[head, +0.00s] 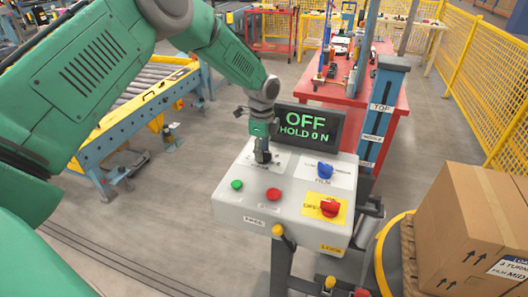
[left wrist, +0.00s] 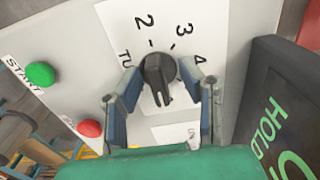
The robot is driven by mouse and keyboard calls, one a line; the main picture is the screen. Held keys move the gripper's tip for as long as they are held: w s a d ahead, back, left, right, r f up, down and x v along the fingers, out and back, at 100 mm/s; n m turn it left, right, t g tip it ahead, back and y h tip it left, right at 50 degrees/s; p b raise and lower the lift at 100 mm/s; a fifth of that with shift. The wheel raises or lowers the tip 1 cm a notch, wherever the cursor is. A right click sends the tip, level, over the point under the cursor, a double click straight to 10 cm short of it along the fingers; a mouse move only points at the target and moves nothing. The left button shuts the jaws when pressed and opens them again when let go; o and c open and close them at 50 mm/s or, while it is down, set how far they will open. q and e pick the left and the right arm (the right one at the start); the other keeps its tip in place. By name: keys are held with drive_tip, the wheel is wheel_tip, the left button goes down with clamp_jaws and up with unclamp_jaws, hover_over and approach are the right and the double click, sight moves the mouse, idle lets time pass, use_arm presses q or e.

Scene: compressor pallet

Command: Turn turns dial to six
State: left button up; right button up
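The turns dial (left wrist: 158,72) is a black knob on a white label with the numbers 2, 3 and 4 showing around it in the left wrist view. The other numbers are hidden or out of view, and I cannot tell which number it points to. My left gripper (left wrist: 166,88) is open, with one finger on each side of the dial and gaps showing between fingers and knob. In the head view my left gripper (head: 262,152) points down at the back left of the grey control panel (head: 240,208) and hides the dial. My right gripper is not in view.
The panel also carries a green button (head: 236,184), a red button (head: 273,195), a blue knob (head: 325,170) and a red knob (head: 330,207) on yellow. A screen (head: 308,125) behind reads "OFF HOLD ON". A cardboard box (head: 475,230) stands at the right.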

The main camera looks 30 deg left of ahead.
use_arm(q)
drive_tip(key=shift+f, duration=0.1)
drive_tip(key=shift+w+r, duration=0.1)
drive_tip(key=shift+r, duration=0.2)
wheel_tip(320, 180, up, 11)
drive_tip(key=shift+a, duration=0.25)
drive_tip(key=shift+d+r, duration=0.15)
drive_tip(key=shift+d, duration=0.1)
